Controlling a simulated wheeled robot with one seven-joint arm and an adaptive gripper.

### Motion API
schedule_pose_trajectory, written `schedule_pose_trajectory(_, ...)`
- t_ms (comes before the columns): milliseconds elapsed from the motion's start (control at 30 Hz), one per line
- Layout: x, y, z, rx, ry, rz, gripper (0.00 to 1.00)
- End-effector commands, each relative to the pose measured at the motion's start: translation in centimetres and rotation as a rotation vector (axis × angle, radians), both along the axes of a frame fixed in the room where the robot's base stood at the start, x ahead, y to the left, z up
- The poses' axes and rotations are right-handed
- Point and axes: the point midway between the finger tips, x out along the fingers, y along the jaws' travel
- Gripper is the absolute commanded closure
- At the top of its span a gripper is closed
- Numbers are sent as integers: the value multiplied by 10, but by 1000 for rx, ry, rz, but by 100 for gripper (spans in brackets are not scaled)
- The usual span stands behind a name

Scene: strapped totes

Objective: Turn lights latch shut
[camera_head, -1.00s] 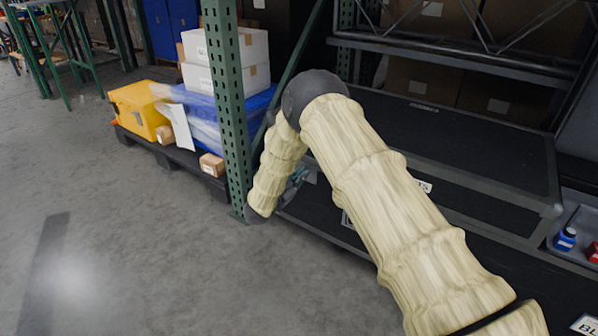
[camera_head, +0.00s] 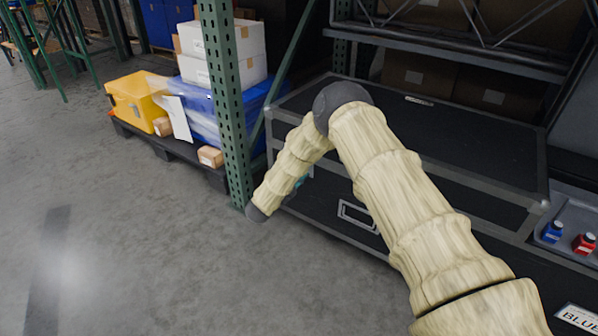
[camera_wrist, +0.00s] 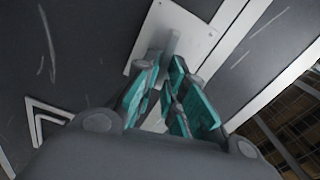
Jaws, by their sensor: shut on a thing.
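In the wrist view, a light grey latch plate (camera_wrist: 196,28) is fixed to the dark case face, with a small grey latch tab (camera_wrist: 172,43) standing on it. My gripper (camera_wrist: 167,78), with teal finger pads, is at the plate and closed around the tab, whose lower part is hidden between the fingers. In the head view my arm bends down in front of the large black case (camera_head: 440,135), and its forearm hides the latch. Only a bit of teal of my gripper (camera_head: 301,182) shows behind the forearm.
A recessed handle (camera_head: 357,215) is on the case front. A green rack post (camera_head: 226,110) stands close left of my arm. Beyond it a pallet holds a yellow bin (camera_head: 138,103) and white boxes (camera_head: 222,55). A tray with blue and red bottles (camera_head: 553,231) is at right. The left floor is clear.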

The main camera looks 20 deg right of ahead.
Motion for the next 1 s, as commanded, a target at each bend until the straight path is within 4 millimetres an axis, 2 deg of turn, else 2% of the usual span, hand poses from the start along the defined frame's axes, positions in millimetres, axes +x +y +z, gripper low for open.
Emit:
schedule_pose_trajectory(400, -1, 0, -5, 115, -143, -2, 100)
schedule_pose_trajectory(967, -1, 0, -6, 128, -161, 0, 100)
schedule_pose_trajectory(1000, -1, 0, -6, 128, -161, 0, 81)
